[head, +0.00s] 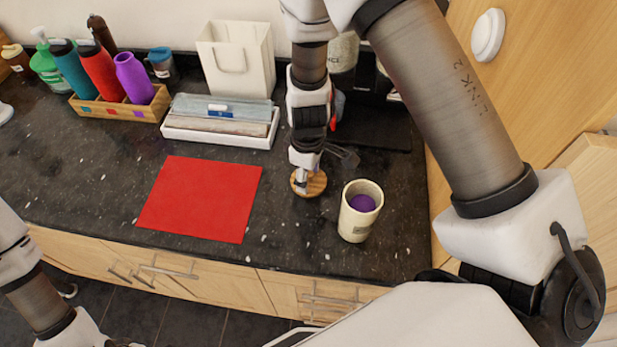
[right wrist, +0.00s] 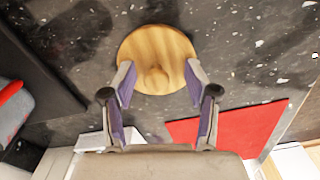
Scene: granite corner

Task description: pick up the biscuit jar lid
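The biscuit jar lid is a round wooden disc with a small knob (head: 317,184); it lies on the dark speckled counter, left of the cream jar (head: 354,227). The jar stands upright without a lid on it, and something purple shows inside. In the right wrist view the lid (right wrist: 157,48) shows from above. My right gripper (head: 302,182) is over the lid, pointing down. In the right wrist view its fingers (right wrist: 158,84) are apart, one on each side of the knob, with a gap to it. The left arm shows at lower left; its gripper is out of view.
A red mat (head: 200,200) lies left of the lid. Behind are a white tray of cloths (head: 190,131), a white paper bag (head: 236,62) and a wooden caddy (head: 113,108) with bottles. The counter's front edge is near the jar; a wooden panel stands at right.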

